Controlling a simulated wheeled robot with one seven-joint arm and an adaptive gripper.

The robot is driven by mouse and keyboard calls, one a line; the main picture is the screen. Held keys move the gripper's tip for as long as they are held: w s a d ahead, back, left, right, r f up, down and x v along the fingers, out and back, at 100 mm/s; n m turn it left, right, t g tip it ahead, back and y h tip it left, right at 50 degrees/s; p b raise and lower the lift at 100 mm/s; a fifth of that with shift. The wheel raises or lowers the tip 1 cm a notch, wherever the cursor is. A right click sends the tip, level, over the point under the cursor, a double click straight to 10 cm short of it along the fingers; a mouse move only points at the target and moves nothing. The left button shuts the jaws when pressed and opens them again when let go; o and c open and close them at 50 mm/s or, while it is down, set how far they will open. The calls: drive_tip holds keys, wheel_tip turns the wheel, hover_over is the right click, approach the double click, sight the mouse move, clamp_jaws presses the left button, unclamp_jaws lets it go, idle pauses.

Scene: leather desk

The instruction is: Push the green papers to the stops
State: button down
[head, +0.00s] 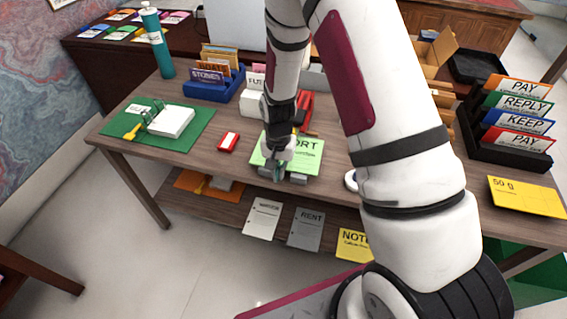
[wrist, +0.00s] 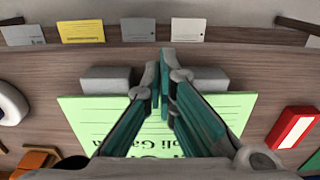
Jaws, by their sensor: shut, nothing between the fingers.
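The green papers (head: 305,158) lie flat on the wooden desk, with black print partly hidden by my arm. In the wrist view the green sheet (wrist: 85,122) fills the middle, its print upside down. Two grey blocks, the stops, stand at the sheet's desk-front edge: one on the left (wrist: 105,80) and one on the right (wrist: 212,78). The sheet's edge lies very close to both; I cannot tell whether it touches. My gripper (wrist: 163,75) is shut and empty, pointing down with its fingertips at the gap between the stops. The head view shows my gripper (head: 277,172) there too.
A red-and-white block (head: 228,142) lies left of the papers, and a green mat (head: 190,135) with a white pad (head: 171,121) farther left. A blue tray (head: 213,88) stands behind. A yellow card (head: 527,196) lies at right. The desk's front edge is close to the stops.

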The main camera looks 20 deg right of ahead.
drive_tip(key=shift+w+d+b, duration=0.35)
drive_tip(key=shift+w+d, duration=0.15)
drive_tip(key=shift+w, duration=0.2)
drive_tip(key=shift+s+a, duration=0.15)
drive_tip(key=shift+s, duration=0.1)
drive_tip(key=shift+s+a+p, duration=0.25)
drive_tip(key=shift+s+p, duration=0.1)
drive_tip(key=shift+r, duration=0.1)
wheel_tip(320, 180, up, 7)
drive_tip(key=p, duration=0.3)
idle(1.0)
idle(0.4)
